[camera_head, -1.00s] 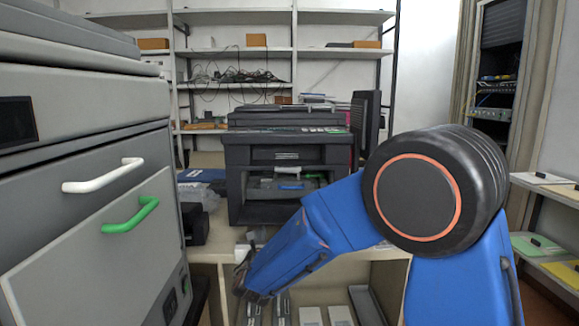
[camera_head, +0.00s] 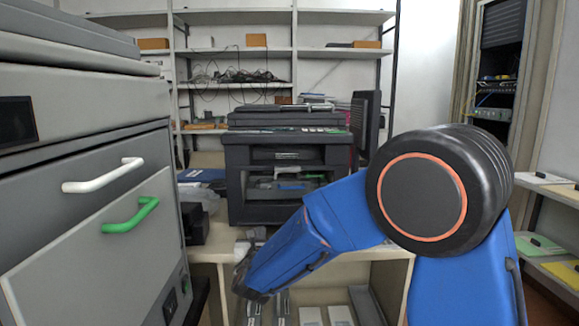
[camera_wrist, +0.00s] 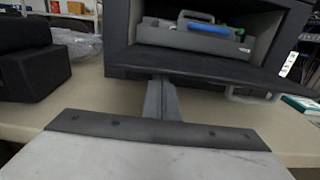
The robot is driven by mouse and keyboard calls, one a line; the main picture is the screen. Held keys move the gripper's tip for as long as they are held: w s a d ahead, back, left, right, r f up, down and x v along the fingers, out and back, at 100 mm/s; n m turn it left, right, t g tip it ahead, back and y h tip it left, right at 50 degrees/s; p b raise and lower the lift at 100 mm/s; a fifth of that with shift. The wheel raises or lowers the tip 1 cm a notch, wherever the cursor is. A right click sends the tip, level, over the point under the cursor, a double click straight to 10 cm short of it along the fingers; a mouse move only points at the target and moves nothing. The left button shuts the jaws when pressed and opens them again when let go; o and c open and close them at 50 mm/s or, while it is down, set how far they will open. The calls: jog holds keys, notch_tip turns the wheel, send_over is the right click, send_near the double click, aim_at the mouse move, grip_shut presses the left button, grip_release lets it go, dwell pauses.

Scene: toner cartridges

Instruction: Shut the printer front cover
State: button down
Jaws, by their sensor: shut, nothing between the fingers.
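The black printer (camera_head: 235,175) stands on the table at the centre of the head view, its front opening uncovered. In the wrist view its front cover (camera_wrist: 225,68) is folded down as a dark, roughly level flap, with a pale handle (camera_wrist: 252,97) below its edge. A grey cartridge unit (camera_wrist: 190,38) with a blue part sits inside the opening. My gripper (camera_wrist: 161,82) is shut and empty. Its tips are at or just under the cover's front edge; I cannot tell whether they touch. In the head view the gripper is largely hidden by my blue arm.
A dark box-shaped object (camera_wrist: 50,68) and clear plastic wrap (camera_wrist: 75,42) lie left of the printer. A grey cabinet (camera_head: 85,240) with a white and a green handle fills the left of the head view.

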aim_at(261, 220)
jog(key=shift+r, duration=0.75)
jog(key=shift+w+r, duration=0.2)
jog(key=shift+r, duration=1.35)
